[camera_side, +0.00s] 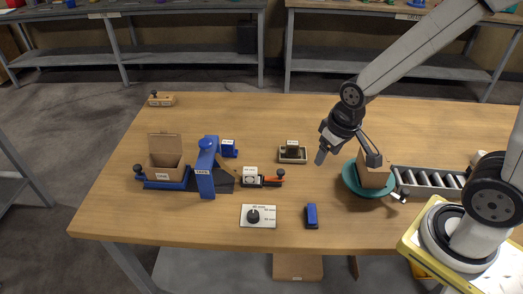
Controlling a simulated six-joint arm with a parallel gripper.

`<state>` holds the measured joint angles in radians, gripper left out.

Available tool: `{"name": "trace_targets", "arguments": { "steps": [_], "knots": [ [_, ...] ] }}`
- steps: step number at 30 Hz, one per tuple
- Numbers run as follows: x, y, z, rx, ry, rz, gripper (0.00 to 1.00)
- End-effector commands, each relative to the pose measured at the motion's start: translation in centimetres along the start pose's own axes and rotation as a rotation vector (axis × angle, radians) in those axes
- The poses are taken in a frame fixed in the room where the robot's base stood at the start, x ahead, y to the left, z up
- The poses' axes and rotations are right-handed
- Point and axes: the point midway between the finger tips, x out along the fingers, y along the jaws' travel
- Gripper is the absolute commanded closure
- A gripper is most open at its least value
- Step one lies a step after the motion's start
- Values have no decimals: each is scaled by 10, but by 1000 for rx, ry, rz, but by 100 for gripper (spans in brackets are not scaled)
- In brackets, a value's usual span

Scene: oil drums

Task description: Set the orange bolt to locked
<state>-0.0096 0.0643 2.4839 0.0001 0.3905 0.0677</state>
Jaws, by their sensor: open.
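The orange bolt (272,180) lies in a small fixture at the middle of the table, with a dark knob at its right end. A white label plate (250,171) stands at the fixture's left; its print is too small to read. I cannot tell the bolt's exact position in its catch. My gripper (347,157) is open, to the right of and above the bolt, with nothing visibly held between its fingers. Its right finger overlaps a cardboard box (374,177) in the picture; I cannot tell whether they touch.
The box sits on a teal turntable (352,187) beside a roller conveyor (428,181). A tray with a dark block (292,151) is behind the bolt. A dial plate (258,222) and blue block (312,215) are in front. A blue taping device (207,170) and open carton (164,160) stand left.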

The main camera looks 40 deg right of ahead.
Motion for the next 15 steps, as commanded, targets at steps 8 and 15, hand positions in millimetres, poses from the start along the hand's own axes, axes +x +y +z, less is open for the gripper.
{"name": "trace_targets", "arguments": {
  "steps": [8, 15],
  "knots": [
    [22, -13, -48, 165, -84, 9, 31],
    [47, -27, -87, 323, -159, 35, 31]
  ]
}}
